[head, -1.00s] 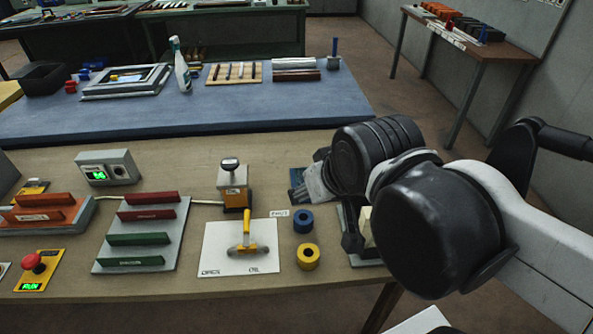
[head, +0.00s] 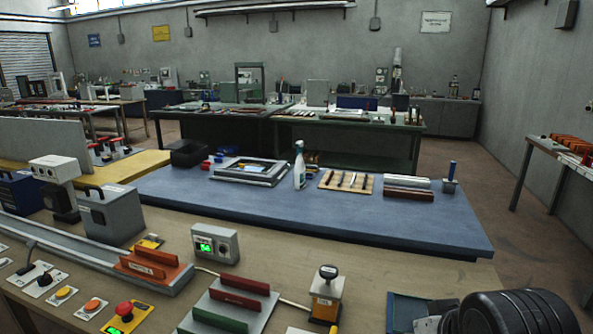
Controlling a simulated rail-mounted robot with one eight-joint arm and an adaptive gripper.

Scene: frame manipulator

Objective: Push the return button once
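Several control panels sit at the front left of the wooden bench. They include an orange push button (head: 93,305) on a light plate, a yellow-orange button (head: 62,293) to its left, and a red mushroom button (head: 123,308) on a yellow plate with a green display. The labels are too small to read, so I cannot tell which is the return button. My gripper (head: 430,325) is only partly visible at the bottom right edge, beside my black wrist. It is far right of the buttons. Its fingertips are cut off, so its opening does not show.
A joystick panel (head: 43,281) is left of the buttons.

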